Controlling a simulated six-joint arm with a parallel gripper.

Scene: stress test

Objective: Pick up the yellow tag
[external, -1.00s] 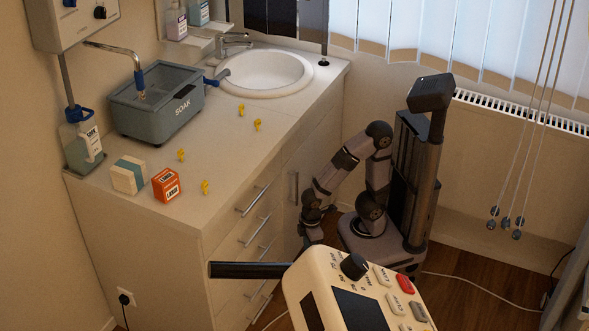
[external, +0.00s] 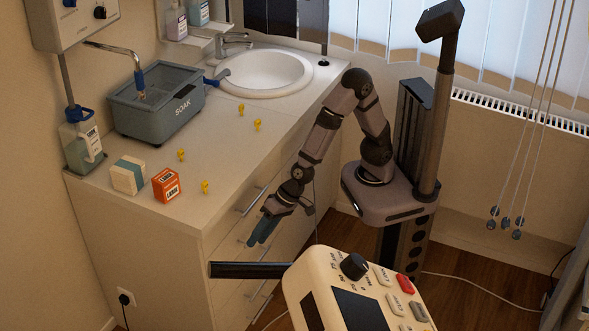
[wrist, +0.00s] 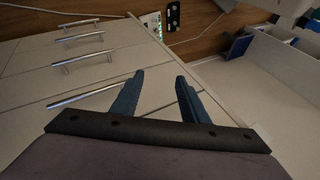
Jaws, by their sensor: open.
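Several small yellow tags stand on the countertop in the external view: one near the front edge (external: 205,187), one behind the orange box (external: 181,154), and two toward the sink (external: 257,124) (external: 241,109). My gripper (external: 258,240) hangs in front of the drawers, below counter height, with its blue fingers pointing down. In the wrist view the two fingers (wrist: 156,82) are apart with nothing between them. No tag shows in the wrist view.
A grey SOAK basin (external: 157,107), a white sink (external: 265,73), an orange box (external: 166,185) and a white-and-teal box (external: 128,176) are on the counter (external: 215,150). Drawer handles (wrist: 77,60) stick out near my gripper. A beige control panel (external: 355,290) stands in front.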

